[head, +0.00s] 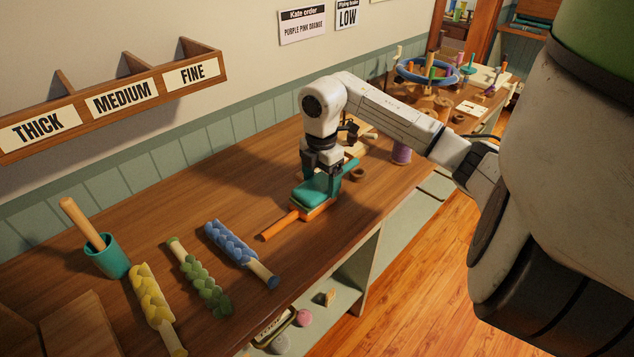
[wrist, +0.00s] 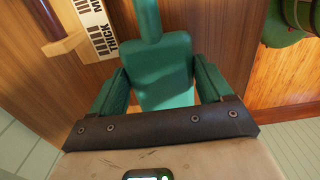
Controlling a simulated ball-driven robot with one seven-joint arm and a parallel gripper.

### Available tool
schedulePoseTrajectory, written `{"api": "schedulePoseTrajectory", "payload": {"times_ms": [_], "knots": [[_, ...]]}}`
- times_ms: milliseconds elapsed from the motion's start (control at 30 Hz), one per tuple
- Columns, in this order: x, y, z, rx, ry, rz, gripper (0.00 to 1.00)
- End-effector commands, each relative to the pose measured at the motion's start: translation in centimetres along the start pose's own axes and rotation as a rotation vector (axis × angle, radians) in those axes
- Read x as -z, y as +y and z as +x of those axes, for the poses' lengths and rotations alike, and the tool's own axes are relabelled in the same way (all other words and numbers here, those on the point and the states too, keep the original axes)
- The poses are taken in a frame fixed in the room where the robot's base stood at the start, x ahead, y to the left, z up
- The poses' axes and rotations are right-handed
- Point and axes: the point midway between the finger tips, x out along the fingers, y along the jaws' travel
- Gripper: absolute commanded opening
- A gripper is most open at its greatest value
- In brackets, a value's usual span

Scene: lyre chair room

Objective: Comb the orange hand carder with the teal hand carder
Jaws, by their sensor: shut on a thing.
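The teal hand carder (head: 316,193) lies flat over the orange hand carder on the bench. The orange hand carder (head: 280,226) shows mostly as its handle, which points to the lower left, and a strip of edge under the teal one. My gripper (head: 325,168) comes down from above and is shut on the teal carder. In the wrist view the teal carder (wrist: 158,70) fills the space between my fingers (wrist: 158,88), its handle pointing up the picture. The faces between the two carders are hidden.
Blue (head: 238,250), green (head: 200,280) and yellow (head: 152,305) braided rolls lie at the front left, near a teal cup (head: 108,258). A purple spool (head: 401,152) stands behind my gripper. The bench's front edge is close to the carders; bare wood lies to their left.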

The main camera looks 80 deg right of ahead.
Motion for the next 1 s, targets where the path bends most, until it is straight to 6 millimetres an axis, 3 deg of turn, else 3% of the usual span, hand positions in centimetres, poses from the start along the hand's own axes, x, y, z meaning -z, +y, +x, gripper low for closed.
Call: {"api": "schedulePoseTrajectory", "payload": {"times_ms": [533,1000], "knots": [[-2.4,0.0,0.0,-0.001,0.0,0.001,0.47],[-2.5,0.0,-0.2,-0.001,0.0,0.0,0.47]]}}
